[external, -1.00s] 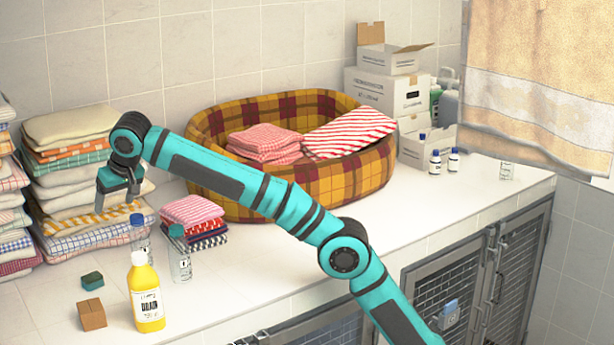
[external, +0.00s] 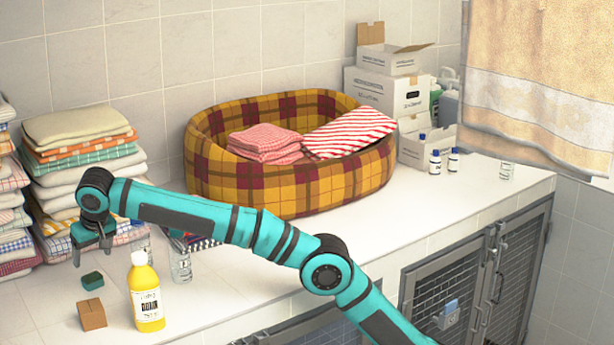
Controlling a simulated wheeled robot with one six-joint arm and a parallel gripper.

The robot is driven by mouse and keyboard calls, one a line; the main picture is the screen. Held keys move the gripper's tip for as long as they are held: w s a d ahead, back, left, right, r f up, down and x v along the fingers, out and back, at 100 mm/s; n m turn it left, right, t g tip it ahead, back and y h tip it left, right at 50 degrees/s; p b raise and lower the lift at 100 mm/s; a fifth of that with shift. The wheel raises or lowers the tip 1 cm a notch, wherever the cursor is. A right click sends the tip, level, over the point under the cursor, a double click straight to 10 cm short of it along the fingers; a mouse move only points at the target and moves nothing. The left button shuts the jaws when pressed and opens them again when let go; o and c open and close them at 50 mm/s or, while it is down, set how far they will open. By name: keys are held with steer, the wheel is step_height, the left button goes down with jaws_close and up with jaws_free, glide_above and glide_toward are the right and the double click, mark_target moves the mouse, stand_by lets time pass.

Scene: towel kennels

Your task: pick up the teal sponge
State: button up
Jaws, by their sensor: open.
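The teal sponge (external: 92,281) is a small dark teal block lying on the white counter at the lower left. It sits just behind a brown cardboard block (external: 91,314) and to the left of a yellow bottle. My gripper (external: 90,258) points down above and a little behind the sponge, with its jaws open and nothing between them. The gap between the fingertips and the sponge is hard to judge from this view. The sponge is in plain sight.
The yellow bottle (external: 147,292) stands upright right of the sponge. A clear bottle (external: 181,262) stands behind it, partly hidden by my arm. Folded towel stacks (external: 85,150) rise behind my gripper. A plaid pet bed (external: 290,190) fills the counter's middle.

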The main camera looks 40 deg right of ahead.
mark_target(92, 277)
steer(key=shift+d+x, duration=0.2)
steer(key=shift+x, duration=4.45)
steer(key=c, duration=1)
